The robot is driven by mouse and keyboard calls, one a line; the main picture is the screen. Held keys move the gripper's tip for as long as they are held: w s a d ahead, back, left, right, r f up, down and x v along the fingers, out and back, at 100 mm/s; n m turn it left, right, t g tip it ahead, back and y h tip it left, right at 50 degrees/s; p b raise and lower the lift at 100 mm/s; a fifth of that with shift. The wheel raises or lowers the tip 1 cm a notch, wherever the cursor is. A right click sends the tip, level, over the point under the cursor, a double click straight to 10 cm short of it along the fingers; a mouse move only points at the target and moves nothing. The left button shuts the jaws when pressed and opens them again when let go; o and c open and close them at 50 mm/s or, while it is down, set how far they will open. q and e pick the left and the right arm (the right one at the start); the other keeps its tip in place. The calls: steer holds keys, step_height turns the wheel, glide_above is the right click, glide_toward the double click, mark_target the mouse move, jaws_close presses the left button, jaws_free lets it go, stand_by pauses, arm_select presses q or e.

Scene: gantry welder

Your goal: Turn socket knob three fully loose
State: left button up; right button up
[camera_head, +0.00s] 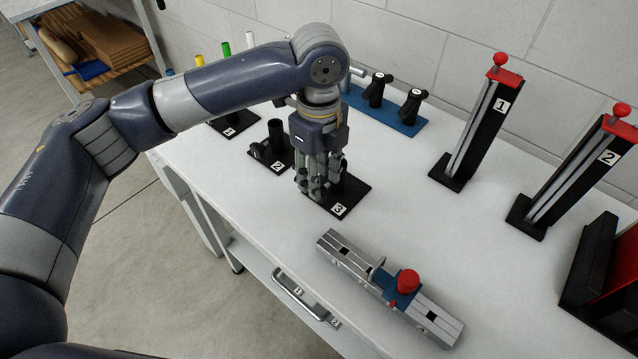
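The black socket base marked 3 (356,190) stands on the white table. My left gripper (318,185) points straight down over it, and its fingers cover the socket and its knob. The knob itself is hidden, so I cannot tell whether the fingers touch or grip it. Socket 2 (271,148), a black socket with a side knob, stands just left of it. Socket 1 (232,124) is further back and left, partly behind my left arm. My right gripper is not in view.
A blue plate (397,121) with black knobs lies behind. Black stands 1 (478,130) and 2 (575,180) with red tops rise on the right. A metal rail (345,258) with a red knob (408,281) lies in front. White tabletop (440,225) is clear between them.

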arm_select(q)
step_height(320, 180, down, 3)
steer(key=shift+w+r, duration=0.1)
steer(key=shift+w, duration=0.05)
steer(key=shift+f, duration=0.6)
jaws_close()
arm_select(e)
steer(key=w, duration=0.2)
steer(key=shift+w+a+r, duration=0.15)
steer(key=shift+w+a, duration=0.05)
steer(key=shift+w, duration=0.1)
